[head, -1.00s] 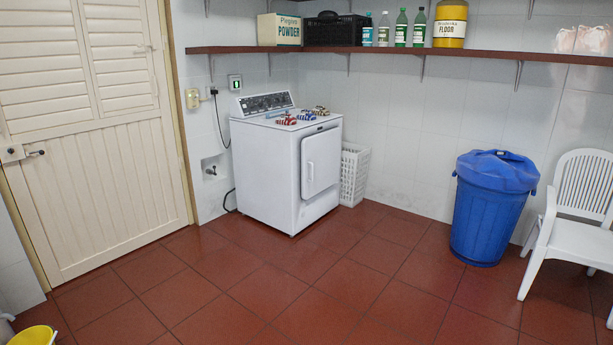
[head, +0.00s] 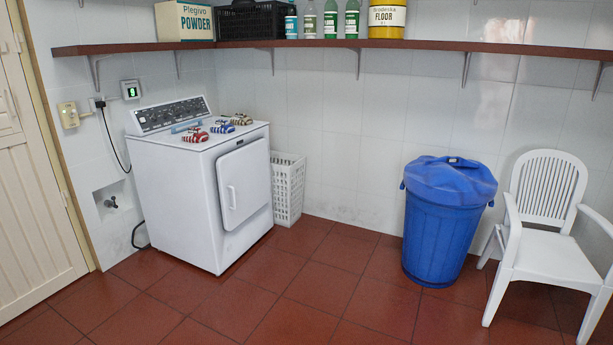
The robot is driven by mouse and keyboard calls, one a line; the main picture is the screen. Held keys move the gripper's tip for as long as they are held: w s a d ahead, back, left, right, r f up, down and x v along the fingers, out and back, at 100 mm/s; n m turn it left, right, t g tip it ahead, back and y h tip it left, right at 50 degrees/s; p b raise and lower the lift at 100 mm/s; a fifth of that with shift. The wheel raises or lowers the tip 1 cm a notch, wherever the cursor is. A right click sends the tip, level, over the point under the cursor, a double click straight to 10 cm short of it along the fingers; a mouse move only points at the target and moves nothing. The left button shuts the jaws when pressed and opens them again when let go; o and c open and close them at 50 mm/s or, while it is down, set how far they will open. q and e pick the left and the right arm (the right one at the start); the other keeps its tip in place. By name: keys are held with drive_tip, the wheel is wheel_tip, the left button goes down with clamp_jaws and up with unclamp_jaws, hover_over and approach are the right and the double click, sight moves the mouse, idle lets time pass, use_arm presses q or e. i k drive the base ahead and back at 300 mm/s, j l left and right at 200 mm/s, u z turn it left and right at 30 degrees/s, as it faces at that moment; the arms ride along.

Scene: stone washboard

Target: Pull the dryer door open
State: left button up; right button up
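The white dryer (head: 183,215) stands against the back wall, left of the middle in the head view. Its door (head: 243,183) is on the front face, which is turned to the right. The door looks shut. A white upright handle (head: 231,198) sits near the door's left edge. The control panel (head: 172,115) is at the back of the dryer's top. Neither of my grippers is in view.
Several small coloured items (head: 222,127) lie on the dryer's top. A white basket (head: 288,190) stands right of the dryer. A blue bin (head: 443,235) and a white chair (head: 550,262) are on the right. A loaded shelf (head: 320,44) runs above. The red tiled floor (head: 290,285) in front is clear.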

sight(243, 174)
drive_tip(key=i, duration=1.8)
